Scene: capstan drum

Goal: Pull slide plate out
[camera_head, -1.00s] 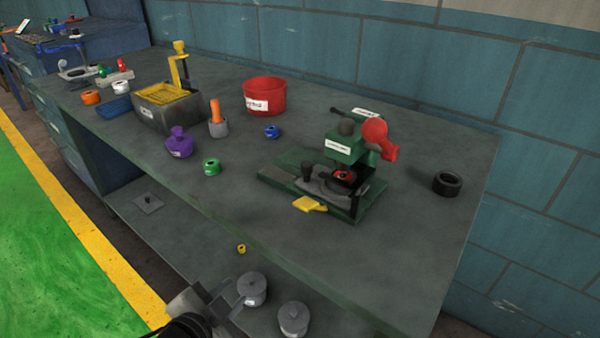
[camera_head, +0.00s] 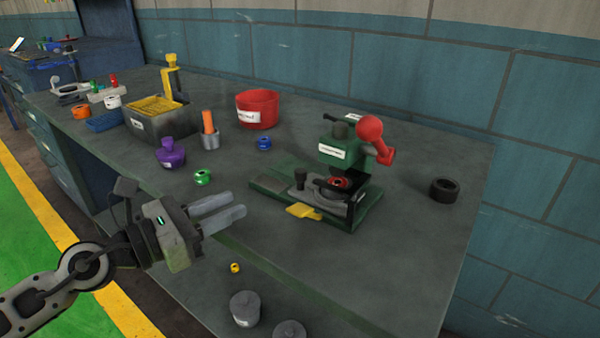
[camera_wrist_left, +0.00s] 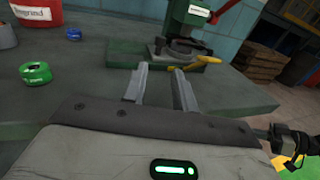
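The green press (camera_head: 345,165) with a red ball handle stands on the right half of the bench. Its grey slide plate (camera_head: 318,196) lies low on the green base, with a black knob on it and a yellow tab (camera_head: 304,211) sticking out at the front. A red ring sits under the press head. In the left wrist view the press (camera_wrist_left: 190,25) and yellow tab (camera_wrist_left: 205,61) show beyond the fingers. My left gripper (camera_head: 218,212) is open and empty, left of the yellow tab and apart from it.
A green ring (camera_head: 203,178), purple pot (camera_head: 170,153), blue ring (camera_head: 264,143) and red bucket (camera_head: 257,109) stand left of the press. A black ring (camera_head: 445,188) lies at its right. Grey lidded pots (camera_head: 245,308) are on the lower shelf. The bench front is clear.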

